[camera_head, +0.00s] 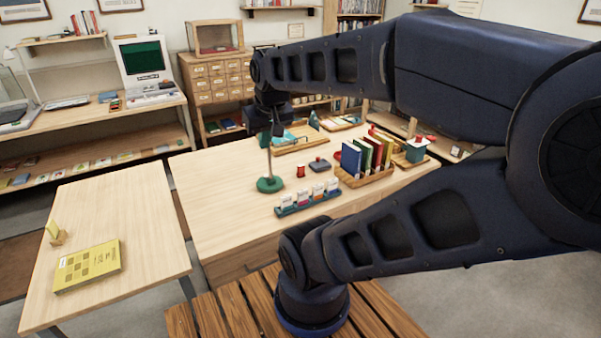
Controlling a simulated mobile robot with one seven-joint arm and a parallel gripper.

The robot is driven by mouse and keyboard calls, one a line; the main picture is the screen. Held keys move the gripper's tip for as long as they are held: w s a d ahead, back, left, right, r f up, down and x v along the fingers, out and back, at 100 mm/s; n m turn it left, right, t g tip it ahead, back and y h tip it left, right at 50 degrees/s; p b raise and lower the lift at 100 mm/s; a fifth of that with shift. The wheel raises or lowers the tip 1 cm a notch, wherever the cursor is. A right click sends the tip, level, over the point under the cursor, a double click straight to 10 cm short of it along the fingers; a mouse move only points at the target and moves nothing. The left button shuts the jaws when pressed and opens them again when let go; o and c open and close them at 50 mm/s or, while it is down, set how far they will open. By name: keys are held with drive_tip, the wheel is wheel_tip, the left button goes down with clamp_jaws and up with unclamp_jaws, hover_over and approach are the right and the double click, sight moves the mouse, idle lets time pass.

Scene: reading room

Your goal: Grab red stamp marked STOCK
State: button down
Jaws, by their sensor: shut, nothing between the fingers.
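My gripper (277,128) hangs at the end of my dark blue arm above the large wooden table (215,180). Its fingers are small and dark here; it is shut and holds nothing. A small red upright object (301,171), possibly the stamp, stands on the table beyond the label rack, below and to the right of my gripper. No STOCK marking is readable at this size. A dark blue-grey pad (319,165) lies just right of it. My gripper is apart from both.
A green-based stand (270,184) with a thin pole rises near my gripper. A green rack (308,203) holds several white-labelled pieces. A wooden book holder (366,178) stands to the right. A side table with a yellow book (88,266) is at left. The large table's left part is clear.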

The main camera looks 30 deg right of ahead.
drive_tip(key=c, duration=1.2)
unclamp_jaws()
